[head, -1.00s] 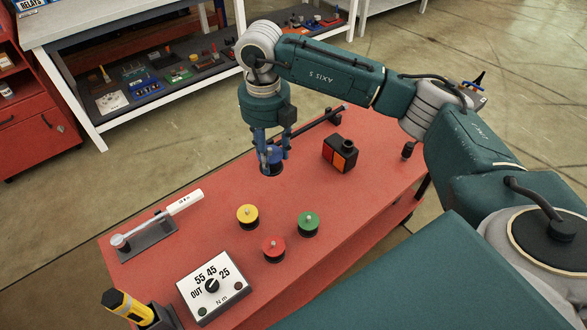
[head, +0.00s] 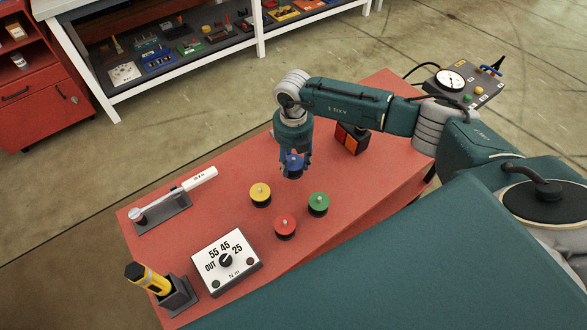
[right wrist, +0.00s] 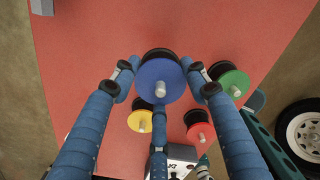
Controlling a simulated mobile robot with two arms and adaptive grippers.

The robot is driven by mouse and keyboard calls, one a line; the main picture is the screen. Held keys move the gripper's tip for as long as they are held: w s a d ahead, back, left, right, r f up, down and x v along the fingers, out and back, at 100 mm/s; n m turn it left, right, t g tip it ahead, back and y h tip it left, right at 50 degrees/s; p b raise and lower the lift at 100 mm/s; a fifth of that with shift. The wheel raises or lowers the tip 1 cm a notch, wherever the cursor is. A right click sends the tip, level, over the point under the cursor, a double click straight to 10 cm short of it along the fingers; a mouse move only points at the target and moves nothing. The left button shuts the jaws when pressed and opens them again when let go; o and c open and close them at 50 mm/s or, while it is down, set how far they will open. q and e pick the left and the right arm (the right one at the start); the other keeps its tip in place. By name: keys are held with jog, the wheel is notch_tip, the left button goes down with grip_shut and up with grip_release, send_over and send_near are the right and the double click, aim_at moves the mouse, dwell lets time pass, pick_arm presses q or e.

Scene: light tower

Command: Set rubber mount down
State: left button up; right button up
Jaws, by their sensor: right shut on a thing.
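The blue-topped rubber mount (head: 293,169) is between the fingers of my right gripper (head: 293,162), which is shut on it. In the right wrist view the blue disc (right wrist: 161,82) with its metal stud sits between the blue fingers, with black rubber behind it. The mount is upright, at or just above the red bench top (head: 240,165); I cannot tell whether it touches. Yellow (head: 260,193), green (head: 318,203) and red (head: 285,225) mounts stand nearer on the bench. My left gripper is out of view.
A black and orange box (head: 350,139) stands right behind the gripper. A torque wrench (head: 180,196) lies on a stand at the left. A dial box (head: 226,262) and a yellow tool in a holder (head: 150,280) are at the near end. Bench room is clear left of the gripper.

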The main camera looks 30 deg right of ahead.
aim_at(293, 158)
jog(key=shift+f, duration=2.35)
jog(key=shift+f, duration=0.15)
jog(key=o, duration=1.3)
jog(key=shift+o, duration=0.2)
notch_tip(293, 158, up, 12)
jog(key=shift+r, duration=0.2)
